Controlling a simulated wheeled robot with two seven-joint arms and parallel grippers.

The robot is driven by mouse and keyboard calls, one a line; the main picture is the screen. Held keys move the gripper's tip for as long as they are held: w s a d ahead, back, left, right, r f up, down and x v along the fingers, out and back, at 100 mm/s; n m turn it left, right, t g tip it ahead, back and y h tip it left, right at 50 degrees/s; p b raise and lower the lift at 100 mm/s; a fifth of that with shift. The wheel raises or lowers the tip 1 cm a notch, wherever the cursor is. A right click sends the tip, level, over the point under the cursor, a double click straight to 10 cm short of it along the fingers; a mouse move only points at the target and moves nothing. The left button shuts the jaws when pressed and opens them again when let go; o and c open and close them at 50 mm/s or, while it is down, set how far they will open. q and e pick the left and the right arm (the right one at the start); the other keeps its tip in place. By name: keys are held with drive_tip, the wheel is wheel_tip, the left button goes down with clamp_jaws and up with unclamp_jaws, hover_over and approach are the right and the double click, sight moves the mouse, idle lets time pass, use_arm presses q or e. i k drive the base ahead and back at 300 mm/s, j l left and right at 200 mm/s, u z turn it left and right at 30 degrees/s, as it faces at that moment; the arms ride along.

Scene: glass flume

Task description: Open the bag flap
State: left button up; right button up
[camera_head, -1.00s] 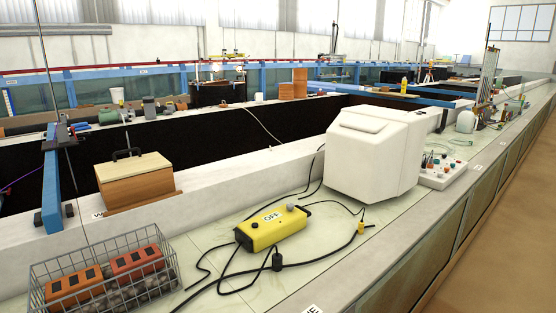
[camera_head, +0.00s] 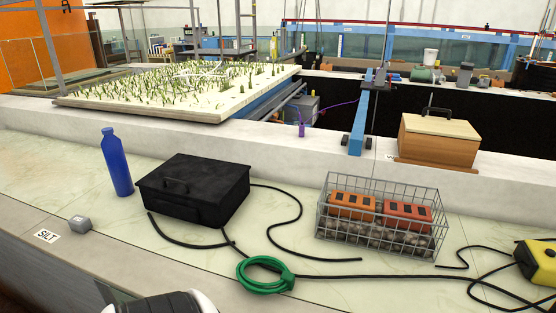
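A black bag (camera_head: 193,192) with a box-like shape stands on the pale counter, left of the middle. Its flap (camera_head: 200,172) lies flat over the top and looks closed. A dark handle (camera_head: 176,186) shows on the upper side near the front left. Part of my arm, white and black, shows at the bottom edge, below and in front of the bag. Neither gripper's fingers are in view, and nothing of mine touches the bag.
Black cables and a green coil (camera_head: 265,275) lie in front. A wire basket (camera_head: 380,213) with bricks stands to the right.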

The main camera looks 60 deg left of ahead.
sight(203, 180)
drive_tip(key=u, duration=2.45)
drive_tip(key=i+j+z, duration=0.2)
drive_tip(key=j, duration=0.25)
drive_tip(key=i+j+z, duration=0.15)
drive_tip(key=j, duration=0.3)
drive_tip(key=j+z, duration=0.2)
drive_tip(key=j, duration=0.25)
drive_tip(key=i, duration=0.05)
